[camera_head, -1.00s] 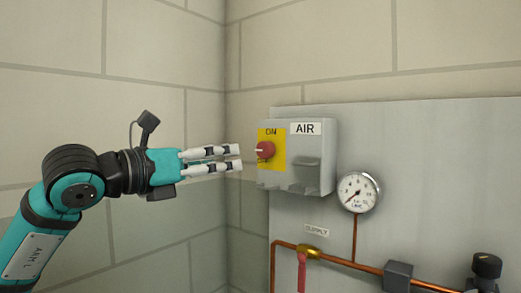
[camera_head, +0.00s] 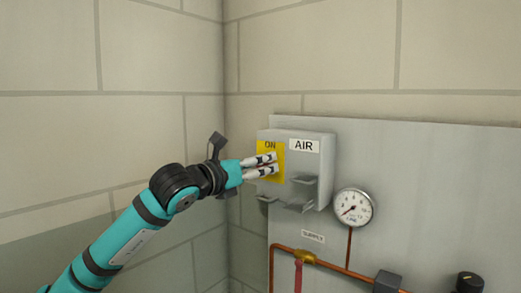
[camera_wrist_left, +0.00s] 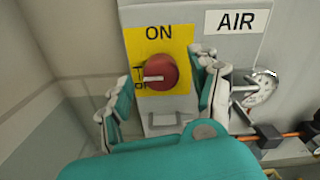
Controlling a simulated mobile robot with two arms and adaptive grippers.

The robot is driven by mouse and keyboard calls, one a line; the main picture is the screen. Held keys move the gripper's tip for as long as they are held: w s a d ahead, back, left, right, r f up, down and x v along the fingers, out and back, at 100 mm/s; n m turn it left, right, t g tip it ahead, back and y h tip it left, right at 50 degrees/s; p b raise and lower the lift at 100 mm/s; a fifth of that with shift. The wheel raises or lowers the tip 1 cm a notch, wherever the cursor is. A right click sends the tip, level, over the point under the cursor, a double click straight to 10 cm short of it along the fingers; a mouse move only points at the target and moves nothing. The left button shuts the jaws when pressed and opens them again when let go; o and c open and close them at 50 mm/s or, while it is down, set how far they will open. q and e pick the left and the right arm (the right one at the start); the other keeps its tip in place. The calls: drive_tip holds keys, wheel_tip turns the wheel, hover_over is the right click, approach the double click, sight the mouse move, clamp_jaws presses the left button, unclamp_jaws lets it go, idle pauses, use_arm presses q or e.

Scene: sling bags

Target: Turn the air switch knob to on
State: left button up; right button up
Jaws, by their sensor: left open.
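The grey air switch box (camera_head: 312,178) is mounted on the wall panel, with an AIR label and a yellow plate (camera_head: 270,147) marked ON. In the left wrist view, the red round knob (camera_wrist_left: 155,72) sits on the yellow plate (camera_wrist_left: 136,40). Its white mark points left, toward the lower-left lettering, not up at ON. My left gripper (camera_head: 275,165) is open in front of the plate and hides the knob in the head view. In the wrist view its fingers (camera_wrist_left: 160,92) stand either side of the knob, with no clear contact. My right gripper is not in view.
A pressure gauge (camera_head: 353,208) sits right of and below the box. A copper pipe (camera_head: 340,270) with a brass valve and red handle (camera_head: 298,275) runs beneath it. A black knob (camera_head: 469,282) is at lower right. The left wall is bare.

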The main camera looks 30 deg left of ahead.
use_arm(q)
drive_tip(key=shift+w+d, duration=0.1)
drive_tip(key=shift+w, duration=0.75)
drive_tip(key=shift+c, duration=0.4)
drive_tip(key=c, duration=1.1)
